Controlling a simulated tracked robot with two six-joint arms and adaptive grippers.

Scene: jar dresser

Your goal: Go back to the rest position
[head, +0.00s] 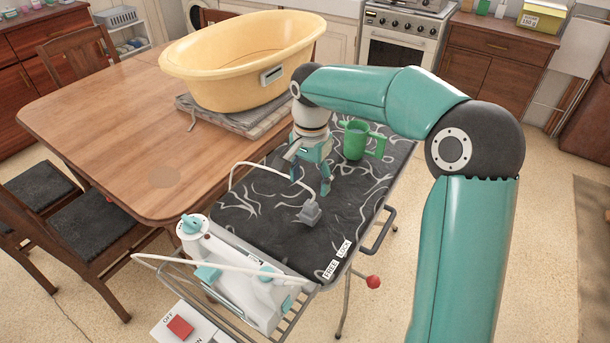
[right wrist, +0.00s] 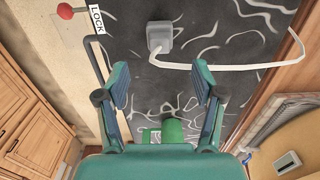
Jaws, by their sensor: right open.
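My right gripper (head: 310,184) reaches down over the dark patterned ironing board (head: 260,215), its arm arching in from the right. It is open and empty, and its spread fingers also show in the right wrist view (right wrist: 162,80), with the board's cover beyond them. A green mug-like vessel (head: 355,140) stands on the board just right of the gripper in the head view; part of it shows low between the fingers in the wrist view (right wrist: 172,130). A grey plug (head: 310,212) with a white cord lies near the fingertips. My left gripper is in neither view.
A white and teal iron (head: 245,285) sits at the board's near end by a wire rack. A red knob (head: 373,282) sticks out beside the board. A wooden table (head: 110,125) bears a yellow tub (head: 220,75) on folded cloth. Open floor lies to the right.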

